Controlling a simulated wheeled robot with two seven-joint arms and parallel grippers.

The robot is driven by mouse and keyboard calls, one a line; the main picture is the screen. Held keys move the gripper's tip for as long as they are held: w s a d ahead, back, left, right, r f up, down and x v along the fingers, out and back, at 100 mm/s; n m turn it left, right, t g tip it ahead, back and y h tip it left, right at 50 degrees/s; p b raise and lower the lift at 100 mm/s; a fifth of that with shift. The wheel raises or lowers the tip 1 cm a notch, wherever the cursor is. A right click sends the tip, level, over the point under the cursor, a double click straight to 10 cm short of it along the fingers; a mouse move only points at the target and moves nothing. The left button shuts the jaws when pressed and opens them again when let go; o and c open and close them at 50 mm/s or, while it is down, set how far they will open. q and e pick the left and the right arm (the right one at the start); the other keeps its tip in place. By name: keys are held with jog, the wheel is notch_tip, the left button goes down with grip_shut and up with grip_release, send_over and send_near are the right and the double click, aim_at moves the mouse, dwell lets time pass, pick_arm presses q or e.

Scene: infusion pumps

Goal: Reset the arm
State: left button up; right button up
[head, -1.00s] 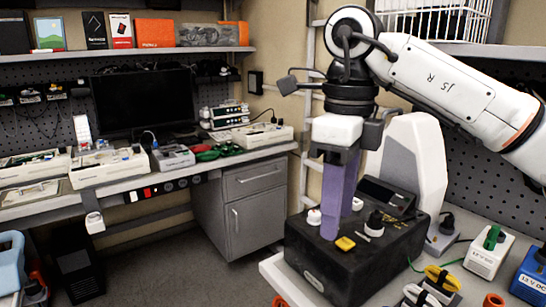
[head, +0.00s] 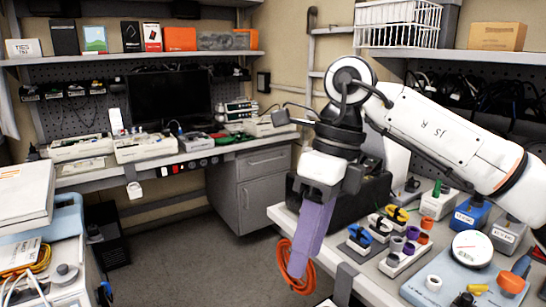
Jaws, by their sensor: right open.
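My right arm (head: 440,130) comes in from the right, and its gripper (head: 299,268) points down with long purple fingers. The fingers are seen almost edge-on, and nothing shows held between them. They hang in front of the near left edge of the right-hand table (head: 372,284), partly covering an orange cable coil (head: 283,262). My left gripper is not in view.
A black box (head: 375,190) stands behind the gripper on the right-hand table. Coloured connectors, power units and a round gauge (head: 471,248) crowd that table. A workbench with a monitor (head: 168,98) stands at the back. Floor between is clear. Equipment (head: 40,215) stands at the left.

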jog(key=s+a+m+g+y, duration=0.2)
jog(key=s+a+m+y, duration=0.15)
jog(key=a+y, duration=0.5)
jog(key=s+a+m+g+y, duration=0.2)
jog(key=s+a+y, duration=0.3)
jog(key=a+y, duration=0.35)
jog(key=w+d+f+m+t+h, duration=0.1)
jog(key=w+d+f+m+t, duration=0.35)
jog(key=m+t, duration=0.65)
jog(key=w+d+f+m+t, duration=0.4)
jog(key=w+f+m+t, duration=0.15)
jog(key=m+t, duration=0.5)
jog(key=s+d+f+m+h, duration=0.1)
jog(key=d+f+m+h, duration=0.45)
jog(key=f, duration=0.25)
jog(key=d+f+m+h, duration=0.4)
jog(key=f+m+h, duration=0.1)
jog(key=f+m, duration=0.2)
jog(key=s+d+f+m+g+h, duration=0.2)
jog(key=s+d+f+m+g, duration=0.1)
jog(key=s+f, duration=0.7)
jog(key=s+d+f+m+g+h, duration=0.3)
jog(key=s+d+f, duration=0.4)
jog(key=s+f, duration=0.3)
jog(key=shift+d+f+m+g, duration=0.3)
jog(key=shift+f+m+g, duration=0.05)
jog(key=shift+f+g, duration=0.5)
